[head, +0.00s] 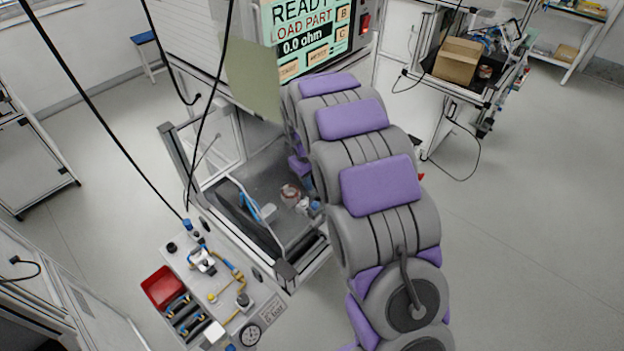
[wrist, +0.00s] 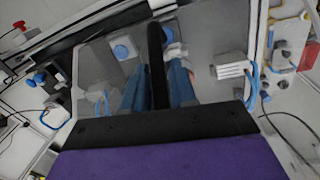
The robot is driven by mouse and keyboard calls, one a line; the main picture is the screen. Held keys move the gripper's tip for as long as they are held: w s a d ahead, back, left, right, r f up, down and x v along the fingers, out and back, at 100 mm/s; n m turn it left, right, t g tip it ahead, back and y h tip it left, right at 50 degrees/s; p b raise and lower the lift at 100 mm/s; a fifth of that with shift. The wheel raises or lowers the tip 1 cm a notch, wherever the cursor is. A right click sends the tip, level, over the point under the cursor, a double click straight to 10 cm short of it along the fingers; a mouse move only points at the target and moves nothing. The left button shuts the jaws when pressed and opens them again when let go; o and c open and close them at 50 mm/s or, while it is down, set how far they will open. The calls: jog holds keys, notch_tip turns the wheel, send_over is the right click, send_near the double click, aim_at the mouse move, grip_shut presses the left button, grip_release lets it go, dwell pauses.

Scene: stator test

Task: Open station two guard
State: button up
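A clear-sided test enclosure with a pale metal frame (head: 222,180) stands below the screen in the head view. Its clear panel (head: 207,150) is upright. Inside are a blue part (head: 262,212) and a copper-brown round part (head: 290,194) on a dark floor. I cannot tell which panel is the station two guard. My gripper's end is mostly hidden behind my arm in the head view.
A screen reading "READY LOAD PART" (head: 307,30) is above. A bench panel with fittings (head: 215,285) and a red bin (head: 163,287) stand at lower left. A cardboard box (head: 457,60) sits on a cart at upper right. Black cables hang at left. Right floor is clear.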

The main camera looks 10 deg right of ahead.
jog(key=shift+f, duration=0.1)
jog(key=shift+c, duration=0.3)
grip_shut()
